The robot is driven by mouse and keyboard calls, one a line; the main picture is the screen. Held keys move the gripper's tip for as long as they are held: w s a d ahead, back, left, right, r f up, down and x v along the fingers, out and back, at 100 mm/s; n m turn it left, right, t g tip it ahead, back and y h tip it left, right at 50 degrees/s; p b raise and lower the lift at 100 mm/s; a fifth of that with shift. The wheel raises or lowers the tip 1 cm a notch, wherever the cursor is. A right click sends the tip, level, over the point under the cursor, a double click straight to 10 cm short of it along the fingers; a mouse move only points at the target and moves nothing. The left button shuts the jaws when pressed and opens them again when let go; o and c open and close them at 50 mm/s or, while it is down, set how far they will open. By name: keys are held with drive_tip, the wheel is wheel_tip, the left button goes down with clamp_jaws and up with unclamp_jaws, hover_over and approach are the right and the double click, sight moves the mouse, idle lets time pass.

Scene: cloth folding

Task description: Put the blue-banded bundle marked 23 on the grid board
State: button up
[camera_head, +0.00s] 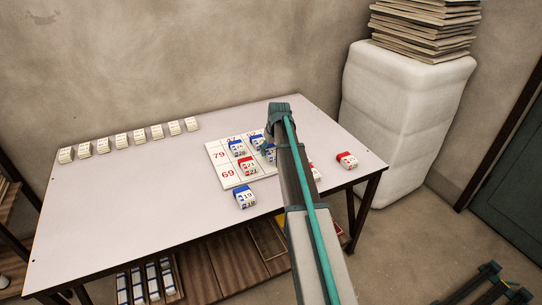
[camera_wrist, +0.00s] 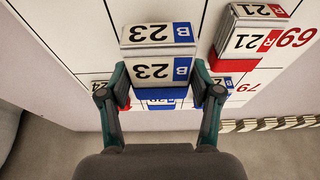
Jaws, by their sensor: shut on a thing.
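The blue-banded bundle marked 23 (camera_wrist: 155,72) is between the two fingers of my gripper (camera_wrist: 158,88), which is shut on it. In the wrist view its white faces show 23 and a blue B band. The white grid board (camera_wrist: 65,25) with red numbers lies beneath and around it. I cannot tell whether the bundle touches the board. In the head view the board (camera_head: 215,153) lies on the table, and my arm hides much of its right side. My gripper (camera_head: 270,149) is over the board there, with the held bundle mostly hidden.
A red-banded bundle marked 21 (camera_wrist: 248,35) stands on the board close to the held one; it also shows in the head view (camera_head: 248,166). A blue-banded bundle (camera_head: 244,197) and a red one (camera_head: 347,160) lie off the board. Several pale bundles (camera_head: 121,140) line the table's back.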

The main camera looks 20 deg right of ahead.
sight(275, 153)
drive_tip(key=shift+w+d+f, duration=0.1)
drive_tip(key=shift+w+f, duration=0.15)
drive_tip(key=shift+s+p+x, duration=0.2)
drive_tip(key=shift+x, duration=0.65)
drive_tip(key=shift+s+p+x, duration=0.2)
drive_tip(key=shift+x, duration=0.6)
drive_tip(key=shift+f, duration=0.15)
drive_tip(key=shift+f, duration=0.1)
drive_tip(key=o, duration=1.2)
drive_tip(key=shift+c, duration=0.2)
drive_tip(key=b+v, duration=0.1)
drive_tip(key=v, duration=1.1)
